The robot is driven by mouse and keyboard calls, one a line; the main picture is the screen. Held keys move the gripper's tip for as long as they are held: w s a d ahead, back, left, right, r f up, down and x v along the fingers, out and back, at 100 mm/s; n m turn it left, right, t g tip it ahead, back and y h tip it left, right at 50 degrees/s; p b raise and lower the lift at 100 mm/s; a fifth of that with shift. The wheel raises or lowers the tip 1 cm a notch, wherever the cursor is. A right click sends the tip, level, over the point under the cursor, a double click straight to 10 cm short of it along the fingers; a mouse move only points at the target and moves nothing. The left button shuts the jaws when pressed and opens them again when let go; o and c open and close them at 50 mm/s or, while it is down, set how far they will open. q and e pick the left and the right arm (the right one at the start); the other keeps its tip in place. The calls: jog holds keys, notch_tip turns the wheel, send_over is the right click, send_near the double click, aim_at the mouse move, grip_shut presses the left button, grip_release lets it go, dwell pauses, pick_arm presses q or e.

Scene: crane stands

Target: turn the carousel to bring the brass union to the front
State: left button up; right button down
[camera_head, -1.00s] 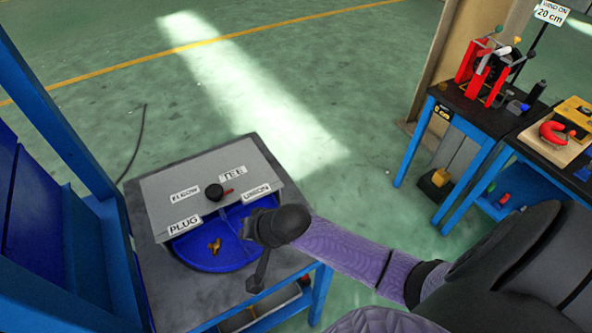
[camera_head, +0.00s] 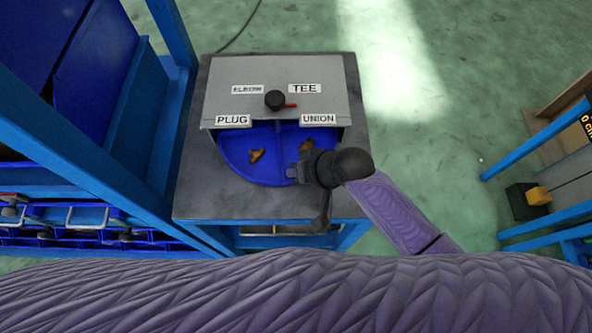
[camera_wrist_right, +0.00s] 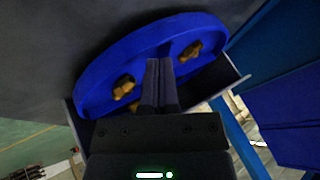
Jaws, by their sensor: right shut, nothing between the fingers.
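The carousel is a round blue tray (camera_head: 238,165), mostly under a flat grey cover (camera_head: 225,103) with its front part open. The cover has a black knob with a red pointer (camera_head: 276,100) aimed right, and labels ELBOW, TEE, PLUG and UNION. A brass fitting (camera_head: 257,155) lies in the open part, left of centre. Another brass piece (camera_head: 306,145) is near the UNION label, partly hidden. I cannot tell which is the union. My right gripper (camera_head: 296,172) is shut and empty over the tray's right front. In the right wrist view its fingertips (camera_wrist_right: 160,64) are between two fittings (camera_wrist_right: 123,86) (camera_wrist_right: 190,50).
The carousel stands on a grey table (camera_head: 195,190) with blue legs. A blue rack (camera_head: 110,150) with bins is close on the left. Another blue bench frame (camera_head: 545,150) is at the right. Open green floor lies between.

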jog(key=shift+w+a+f, duration=0.1)
jog(key=shift+a+f, duration=0.05)
jog(key=shift+f, duration=0.1)
pick_arm(q)
jog(key=shift+d, duration=0.2)
jog(key=shift+w+d, duration=0.1)
jog(key=shift+d, duration=0.05)
jog(key=shift+d+r, duration=0.1)
pick_arm(e)
jog(key=shift+r, duration=0.1)
